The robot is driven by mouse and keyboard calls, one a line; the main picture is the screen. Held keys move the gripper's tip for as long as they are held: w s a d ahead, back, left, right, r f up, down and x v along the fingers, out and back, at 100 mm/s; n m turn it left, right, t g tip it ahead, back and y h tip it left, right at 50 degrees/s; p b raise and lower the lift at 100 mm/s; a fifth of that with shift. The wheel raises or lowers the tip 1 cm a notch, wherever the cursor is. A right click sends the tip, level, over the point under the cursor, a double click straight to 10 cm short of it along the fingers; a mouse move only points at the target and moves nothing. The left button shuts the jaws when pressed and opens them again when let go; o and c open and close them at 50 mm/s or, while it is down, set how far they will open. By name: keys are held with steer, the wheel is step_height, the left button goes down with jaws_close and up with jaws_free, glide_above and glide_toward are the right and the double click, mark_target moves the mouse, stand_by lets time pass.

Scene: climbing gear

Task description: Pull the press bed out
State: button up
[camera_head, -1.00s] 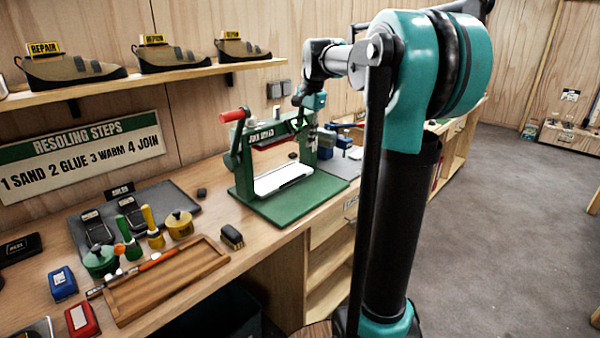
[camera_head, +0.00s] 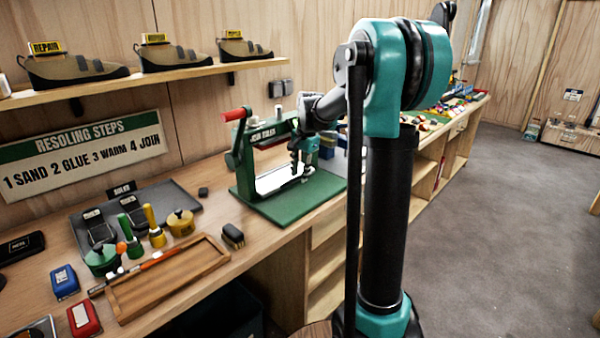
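The press is a green frame on a green base plate (camera_head: 275,209), with a red-handled lever (camera_head: 236,115) at its left. The press bed (camera_head: 268,183), a white slab, lies low inside the frame above the base. My gripper (camera_head: 298,174) points down at the right front part of the bed, in front of the frame's right side. It covers the bed's right end. The fingers are small and dark here, so I cannot tell whether they are apart or touching the bed.
A wooden tray (camera_head: 168,281), a black brush (camera_head: 232,236) and several glue pots and tools lie left of the press on the bench. A shelf with several shoes (camera_head: 72,68) hangs above. Carpeted floor (camera_head: 500,220) is open at the right.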

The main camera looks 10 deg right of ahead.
jaws_close()
stand_by(0.3)
steer(key=s+d, duration=0.8)
steer(key=s, duration=0.4)
steer(key=shift+d, duration=0.4)
jaws_free()
